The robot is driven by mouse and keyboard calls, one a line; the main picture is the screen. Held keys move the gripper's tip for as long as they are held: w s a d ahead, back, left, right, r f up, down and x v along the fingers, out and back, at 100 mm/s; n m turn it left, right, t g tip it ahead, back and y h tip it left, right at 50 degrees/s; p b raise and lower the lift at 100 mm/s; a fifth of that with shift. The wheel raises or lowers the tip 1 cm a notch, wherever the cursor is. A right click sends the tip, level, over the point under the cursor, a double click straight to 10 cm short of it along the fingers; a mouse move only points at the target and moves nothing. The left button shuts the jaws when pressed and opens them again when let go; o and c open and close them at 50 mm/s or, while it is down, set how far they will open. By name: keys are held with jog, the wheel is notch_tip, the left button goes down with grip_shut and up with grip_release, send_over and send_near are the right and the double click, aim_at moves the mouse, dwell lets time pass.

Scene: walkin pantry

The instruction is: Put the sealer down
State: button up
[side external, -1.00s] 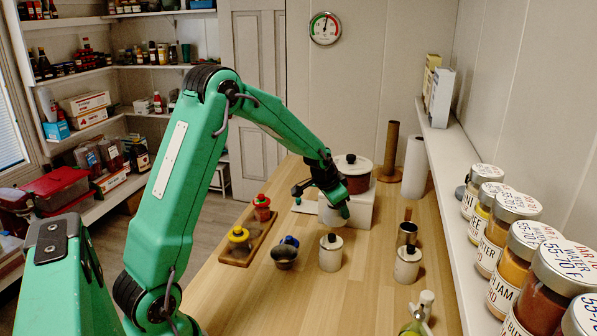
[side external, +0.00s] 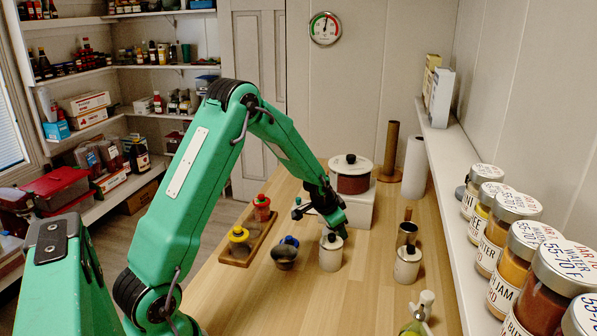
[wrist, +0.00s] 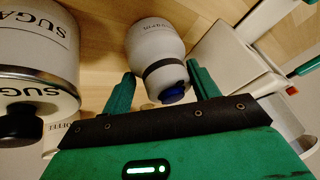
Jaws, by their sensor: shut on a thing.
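The sealer (wrist: 155,50) looks like a white rounded bottle with a dark band and a blue tip in the wrist view. It sits between the two green fingers of my gripper (wrist: 161,82), which is shut on it. In the side view my gripper (side external: 332,220) is low over the wooden counter (side external: 290,300), just behind a white canister. There the sealer is mostly hidden by the gripper and that canister, so I cannot tell whether its base touches the counter.
The white canister (side external: 330,258) stands close in front; a sugar canister (wrist: 35,50) is close at left in the wrist view. Another canister (side external: 407,266), a blue-topped pot (side external: 285,257), a shaker tray (side external: 238,260) and a white block (side external: 352,208) stand around. The near-left counter is clear.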

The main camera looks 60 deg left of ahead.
jog(key=o, duration=1.2)
jog(key=shift+f, duration=0.1)
jog(key=shift+s+d+r, duration=0.1)
jog(key=shift+s+r, duration=0.15)
jog(key=shift+r, duration=0.45)
jog(key=v, duration=1)
jog(key=shift+s+r, duration=0.2)
jog(key=shift+r, duration=0.1)
jog(key=shift+d, duration=0.15)
